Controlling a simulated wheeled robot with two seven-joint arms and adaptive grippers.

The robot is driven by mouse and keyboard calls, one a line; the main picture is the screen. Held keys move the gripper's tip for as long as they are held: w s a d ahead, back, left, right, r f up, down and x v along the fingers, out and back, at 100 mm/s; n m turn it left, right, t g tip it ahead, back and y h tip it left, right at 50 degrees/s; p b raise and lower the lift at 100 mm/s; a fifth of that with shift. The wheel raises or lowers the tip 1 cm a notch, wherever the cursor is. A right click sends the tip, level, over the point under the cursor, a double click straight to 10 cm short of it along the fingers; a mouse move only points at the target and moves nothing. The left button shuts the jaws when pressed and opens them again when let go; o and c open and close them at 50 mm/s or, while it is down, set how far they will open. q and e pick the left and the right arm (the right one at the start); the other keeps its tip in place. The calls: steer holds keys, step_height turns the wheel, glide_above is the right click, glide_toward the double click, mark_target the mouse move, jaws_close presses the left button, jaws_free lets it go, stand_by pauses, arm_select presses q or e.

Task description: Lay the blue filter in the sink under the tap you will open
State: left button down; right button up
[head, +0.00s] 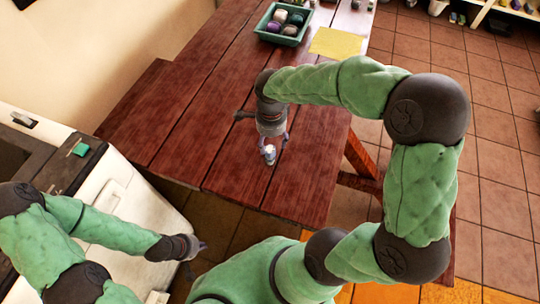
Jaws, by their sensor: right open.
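My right gripper (272,141) points down over the wooden table, its fingers open on either side of a small whitish-blue object (269,153). The object stands on the table near its front end. It is too small to tell whether it is the blue filter or whether the fingers touch it. My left gripper (200,246) is low at the left, beside a white cabinet and away from the table top. Its fingers are too small and dark to tell whether they are open. I cannot make out a sink or a tap.
The wooden table (190,110) is mostly bare. A green tray (285,38) with several round things and a yellow cloth (336,43) lie at its far end. The white cabinet (120,205) with a dark top stands left, a small green item (80,149) on it. Tiled floor lies right.

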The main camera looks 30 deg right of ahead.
mark_target(270, 149)
steer(key=f, duration=0.1)
steer(key=f+b, duration=0.1)
steer(key=f, duration=0.1)
steer(key=f+b, duration=0.1)
steer(key=f, duration=0.1)
steer(key=shift+w+d, duration=0.15)
steer(key=shift+w, duration=0.15)
jaws_close()
steer(key=shift+r, duration=0.15)
